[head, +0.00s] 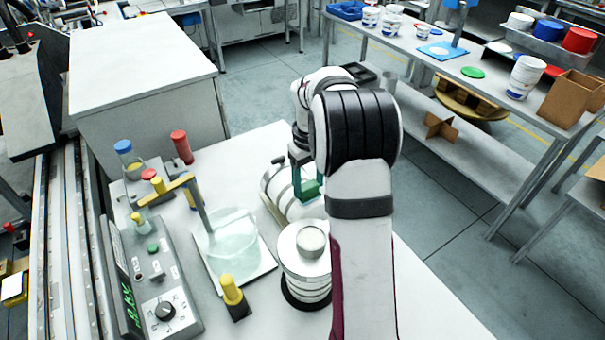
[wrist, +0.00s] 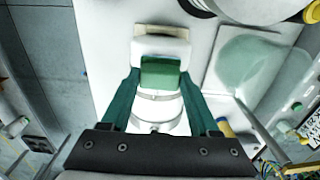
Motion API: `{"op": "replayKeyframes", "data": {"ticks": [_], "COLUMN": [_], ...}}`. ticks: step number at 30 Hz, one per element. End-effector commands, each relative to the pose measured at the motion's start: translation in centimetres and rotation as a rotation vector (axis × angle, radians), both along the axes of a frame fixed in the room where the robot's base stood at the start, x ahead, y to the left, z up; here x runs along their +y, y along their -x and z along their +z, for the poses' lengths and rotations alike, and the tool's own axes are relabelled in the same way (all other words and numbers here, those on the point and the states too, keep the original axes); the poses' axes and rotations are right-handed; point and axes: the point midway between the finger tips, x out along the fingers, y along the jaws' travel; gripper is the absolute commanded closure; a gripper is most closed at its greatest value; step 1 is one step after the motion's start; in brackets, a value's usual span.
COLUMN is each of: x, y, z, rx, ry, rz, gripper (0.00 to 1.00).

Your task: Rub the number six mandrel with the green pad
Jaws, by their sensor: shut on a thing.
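My gripper (wrist: 162,78) has its two green fingers on either side of the green pad (wrist: 160,72) and is shut on it. The pad is over a white mandrel (wrist: 157,107) with thin grey bands, lying on its side. The pad appears at or very near the mandrel's surface; I cannot tell for sure whether they touch. In the head view the mandrel (head: 275,182) lies on the white table, partly hidden by my arm, with the green pad (head: 307,190) at its right end. No number is legible on it.
A ringed white stack (head: 304,270) stands upright close in front. Left of the mandrel are a clear dish on a plate (head: 262,268), a yellow-topped plug (head: 232,291), a red-capped bottle (head: 182,148) and a control console (head: 165,290). A strip of table behind the mandrel is free.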

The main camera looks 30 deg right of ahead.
Motion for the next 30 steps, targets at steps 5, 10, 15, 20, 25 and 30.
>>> {"op": "replayKeyframes", "data": {"ticks": [5,10,15,20,25,30], "x": [0.0,0.0,0.0,0.0,0.0,0.0], "y": [0.1,0.1,0.1,0.1,0.1,0.1], "z": [2.5,4.0,5.5,7.0,8.2,8.4], "rx": [-0.003,-0.001,-0.001,-0.002,-0.001,-0.001], "ry": [0.001,0.0,0.001,0.0,0.001,0.0], "rz": [-0.001,0.0,0.0,0.0,0.001,0.0], "gripper": [0.83,0.83,0.83,0.83,0.83,0.83]}}
